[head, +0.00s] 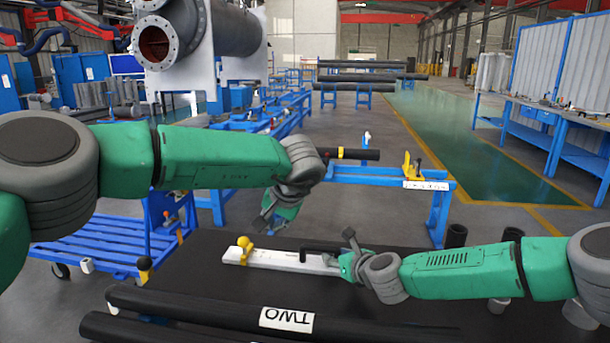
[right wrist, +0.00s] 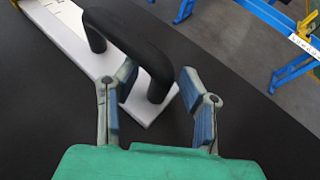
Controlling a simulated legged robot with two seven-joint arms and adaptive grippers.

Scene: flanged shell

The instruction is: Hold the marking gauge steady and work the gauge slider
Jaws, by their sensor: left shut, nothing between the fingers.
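The marking gauge is a long white bar (head: 280,260) lying on the dark table top. A yellow slider with a round knob (head: 243,246) sits near its left end. A black arched handle (right wrist: 140,55) stands on its right end; part of it shows in the head view (head: 318,250). My right gripper (head: 343,258) is at the handle end. In the right wrist view my right gripper (right wrist: 160,92) is open, with the handle's near leg between its fingers and a gap on the right side. My left gripper (head: 268,222) is shut and empty, above the bar and right of the knob.
Short black cylinders (head: 456,237) stand at the right, partly behind my right arm. A blue frame (head: 385,178) stands beyond the table. The table behind the bar looks clear.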

